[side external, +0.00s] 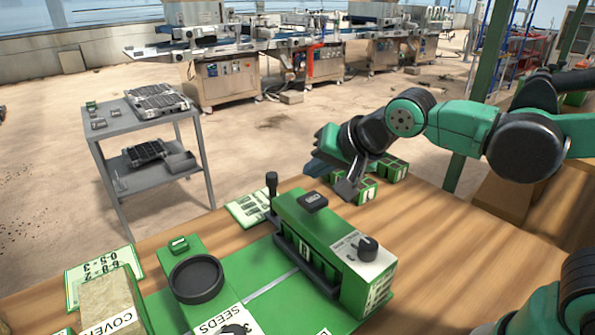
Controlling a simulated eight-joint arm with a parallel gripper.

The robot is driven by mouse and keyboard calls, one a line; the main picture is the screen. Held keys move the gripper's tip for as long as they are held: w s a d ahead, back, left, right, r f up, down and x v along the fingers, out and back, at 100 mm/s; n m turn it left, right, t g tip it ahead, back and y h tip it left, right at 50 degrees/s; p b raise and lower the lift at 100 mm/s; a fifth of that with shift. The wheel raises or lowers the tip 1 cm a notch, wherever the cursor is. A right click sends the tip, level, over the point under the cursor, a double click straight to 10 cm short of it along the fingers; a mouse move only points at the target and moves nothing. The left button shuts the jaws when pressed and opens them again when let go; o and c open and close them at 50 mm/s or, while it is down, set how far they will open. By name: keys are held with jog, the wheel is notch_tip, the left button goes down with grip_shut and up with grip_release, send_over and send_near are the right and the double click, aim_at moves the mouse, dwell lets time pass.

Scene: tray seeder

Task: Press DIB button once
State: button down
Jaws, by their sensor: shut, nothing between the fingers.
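A green tray seeder (315,244) stands on the wooden table. A small black button-like block (312,199) sits on top of its long green housing; its marking is too small to read, so I cannot confirm it is the DIB button. A black knob (367,248) sits on a white label at the housing's near end. A black lever (271,184) stands upright at its far end. My gripper (346,190) is shut and empty, angled downward beyond and to the right of the black block. It appears apart from the block.
Small green boxes (392,169) stand close behind my gripper. A round black cup (196,278), a green block (180,244) and a COVER container (107,300) are at the left. A grey cart (145,113) stands beyond the table. The table's right side (450,240) is clear.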

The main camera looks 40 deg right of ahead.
jog(key=shift+r, duration=1.3)
jog(key=s+d+f+n+g+h, duration=0.1)
jog(key=s+d+f+n+g, duration=0.1)
jog(key=s+d+f+n, duration=0.3)
jog(key=s+f+n, duration=0.1)
jog(key=s+n, duration=0.1)
jog(key=shift+n, duration=0.4)
